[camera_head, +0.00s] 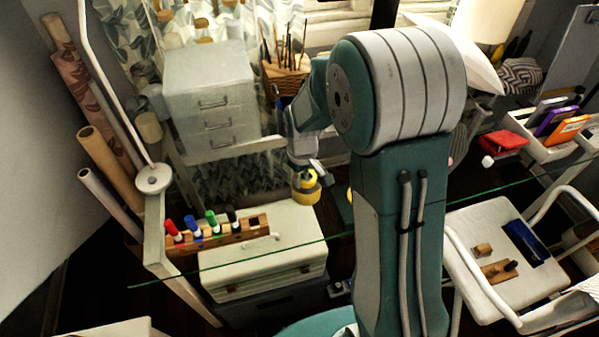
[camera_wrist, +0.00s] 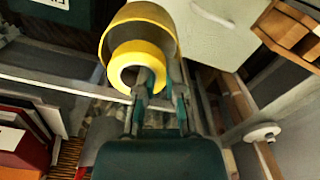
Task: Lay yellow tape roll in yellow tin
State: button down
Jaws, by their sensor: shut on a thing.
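The yellow tape roll (camera_wrist: 123,57) is a thick ring with a pale inner core. My gripper (camera_wrist: 162,82) is shut on the roll's right side in the wrist view, with one finger inside the ring's hole. The yellow tin (camera_wrist: 142,14) shows as a larger, darker yellow curved wall around the far side of the roll. I cannot tell how deep the roll is within it. In the head view my gripper (camera_head: 303,170) points down at small yellow shapes (camera_head: 306,190) above the glass desk, left of my arm. Roll and tin are hard to part there.
A wooden rack with several coloured markers (camera_head: 215,234) stands to the left. A white drawer unit (camera_head: 212,98) and a wicker basket of brushes (camera_head: 286,76) stand behind. My arm hides part of the desk.

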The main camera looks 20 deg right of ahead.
jog(key=shift+f, duration=0.45)
jog(key=c, duration=0.7)
grip_release()
jog(key=shift+a, duration=0.1)
jog(key=shift+o, duration=0.2)
notch_tip(320, 180, up, 12)
